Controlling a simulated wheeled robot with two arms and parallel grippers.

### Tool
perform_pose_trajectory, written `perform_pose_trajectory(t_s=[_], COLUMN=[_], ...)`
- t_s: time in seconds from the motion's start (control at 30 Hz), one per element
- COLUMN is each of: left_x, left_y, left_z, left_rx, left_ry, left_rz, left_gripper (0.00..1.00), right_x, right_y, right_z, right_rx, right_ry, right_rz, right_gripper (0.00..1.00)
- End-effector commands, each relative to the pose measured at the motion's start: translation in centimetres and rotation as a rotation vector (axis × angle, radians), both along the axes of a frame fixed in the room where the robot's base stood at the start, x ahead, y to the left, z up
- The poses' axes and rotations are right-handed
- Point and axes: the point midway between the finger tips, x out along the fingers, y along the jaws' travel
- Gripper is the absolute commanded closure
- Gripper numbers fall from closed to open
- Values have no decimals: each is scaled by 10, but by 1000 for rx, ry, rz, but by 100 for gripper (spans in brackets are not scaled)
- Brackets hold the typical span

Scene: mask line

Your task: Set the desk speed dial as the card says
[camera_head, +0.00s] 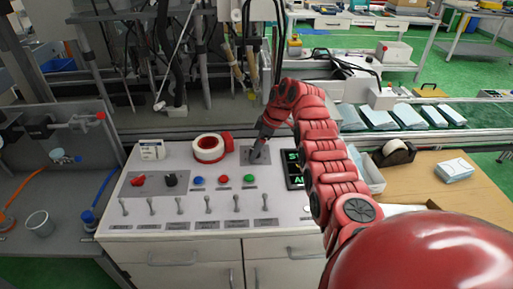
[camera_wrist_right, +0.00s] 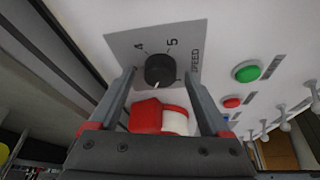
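The black speed dial (camera_wrist_right: 159,70) sits on a grey plate (camera_wrist_right: 125,42) marked 4, 5 and SPEED. Its white pointer mark faces the bottom of the wrist view, away from the visible 4 and 5. My right gripper (camera_wrist_right: 160,76) is open, with one finger on each side of the dial; contact is not clear. In the head view the right gripper (camera_head: 260,150) is over the plate and largely hides the dial. A small white card (camera_head: 151,149) stands at the desk's back left; its text is too small to read. My left gripper is not in view.
Blue, red and green buttons (camera_head: 223,180) and a row of toggle switches (camera_head: 208,204) are in front. A dark display (camera_head: 293,168) is partly hidden by my right arm.

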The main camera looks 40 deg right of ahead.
Motion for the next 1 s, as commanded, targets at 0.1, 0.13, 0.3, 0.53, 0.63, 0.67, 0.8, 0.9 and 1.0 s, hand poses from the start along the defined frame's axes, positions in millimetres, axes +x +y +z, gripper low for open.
perform_pose_trajectory(t_s=[0.1,0.13,0.3,0.53,0.63,0.67,0.8,0.9,1.0], left_x=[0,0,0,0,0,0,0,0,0], left_y=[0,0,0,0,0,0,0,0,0], left_z=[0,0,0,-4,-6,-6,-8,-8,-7], left_rx=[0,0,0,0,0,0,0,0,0], left_ry=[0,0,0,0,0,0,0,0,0], left_rz=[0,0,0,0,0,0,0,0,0], left_gripper=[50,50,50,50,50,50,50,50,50], right_x=[0,0,-1,-11,-18,-21,-31,-38,-43], right_y=[0,0,-1,-12,-20,-22,-32,-37,-41], right_z=[0,0,3,38,64,72,109,128,144], right_rx=[0,0,0,-2,-5,-5,-4,-2,-2], right_ry=[0,0,0,-2,-3,-3,-4,0,0], right_rz=[-1,-1,-1,-2,-2,-2,-4,-2,-2], right_gripper=[19,19,19,19,19,19,19,19,19])
